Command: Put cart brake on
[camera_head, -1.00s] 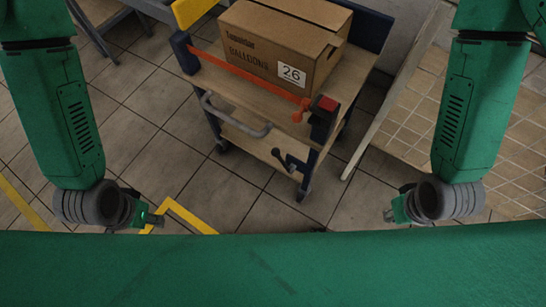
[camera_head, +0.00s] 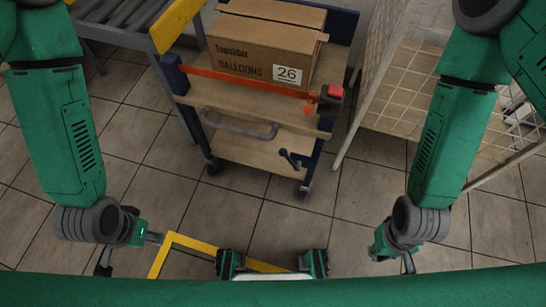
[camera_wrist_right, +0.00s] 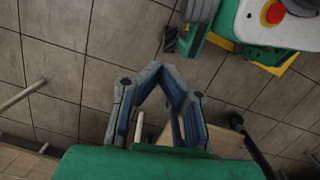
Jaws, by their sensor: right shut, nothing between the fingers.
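The cart (camera_head: 257,152) stands ahead of me in the head view, with wooden shelves and dark blue posts. A black lever (camera_head: 288,158), which looks like the brake, sticks out low at its near right corner, above a caster. My left gripper (camera_head: 130,250) is low at the left, apart from the cart; its fingers are too small to judge. My right gripper (camera_head: 392,262) is low at the right, in front of the cart and apart from the lever. In the right wrist view its fingertips (camera_wrist_right: 161,68) meet, with nothing between them.
A balloon box (camera_head: 262,52) sits on the cart behind an orange strap (camera_head: 245,82). A roller conveyor (camera_head: 120,12) is at the back left. A white wire rack (camera_head: 405,95) stands right of the cart. Tiled floor (camera_head: 330,215) is clear before the cart, with yellow tape (camera_head: 160,260).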

